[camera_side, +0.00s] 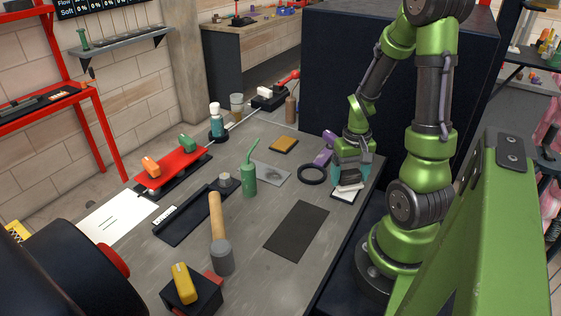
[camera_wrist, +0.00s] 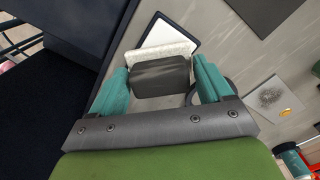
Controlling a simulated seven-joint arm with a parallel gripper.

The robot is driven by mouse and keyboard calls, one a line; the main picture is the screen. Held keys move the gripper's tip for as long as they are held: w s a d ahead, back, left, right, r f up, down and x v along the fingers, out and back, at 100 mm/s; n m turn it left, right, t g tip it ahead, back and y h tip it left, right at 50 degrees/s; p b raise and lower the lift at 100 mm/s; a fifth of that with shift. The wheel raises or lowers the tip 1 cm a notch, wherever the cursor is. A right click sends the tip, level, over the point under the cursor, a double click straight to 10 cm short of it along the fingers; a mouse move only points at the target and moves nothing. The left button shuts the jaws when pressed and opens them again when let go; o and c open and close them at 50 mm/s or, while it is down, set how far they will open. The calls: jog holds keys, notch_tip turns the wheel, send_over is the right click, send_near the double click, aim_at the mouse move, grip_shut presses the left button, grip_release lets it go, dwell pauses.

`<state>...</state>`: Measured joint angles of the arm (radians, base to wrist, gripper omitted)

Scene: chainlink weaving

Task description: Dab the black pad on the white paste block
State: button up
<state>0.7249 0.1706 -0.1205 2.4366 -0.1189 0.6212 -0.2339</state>
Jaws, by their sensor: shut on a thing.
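My gripper (camera_side: 350,172) is at the right rear of the table, low over the white paste block (camera_side: 349,187). In the wrist view my gripper (camera_wrist: 160,66) has its teal fingers on either side of the black pad (camera_wrist: 160,78), shut on it. The white block (camera_wrist: 157,54) shows just beyond the pad, partly covered by it. It sits on a white tray with a dark rim (camera_wrist: 181,33). I cannot tell whether the pad touches the block. In the side view the pad is hidden by the gripper.
Farther left are a grey plate with a dark smudge (camera_side: 272,174), a green bottle (camera_side: 249,182) and a mallet (camera_side: 222,255). A dark mat (camera_side: 297,230) lies in front.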

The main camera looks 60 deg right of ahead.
aim_at(347, 172)
jog(key=shift+f, duration=0.6)
dwell(1.3)
jog(key=shift+r, duration=3.6)
jog(key=shift+w, duration=0.1)
jog(key=shift+w+a, duration=0.25)
jog(key=shift+a, duration=0.1)
jog(key=w+a+r+n, duration=0.4)
jog(key=w+a, duration=0.5)
jog(key=w+a+r+n, duration=0.5)
jog(key=w+a, duration=0.4)
jog(key=shift+w+a+r, duration=0.25)
jog(key=shift+w+a, duration=0.05)
jog(key=shift+a, duration=0.1)
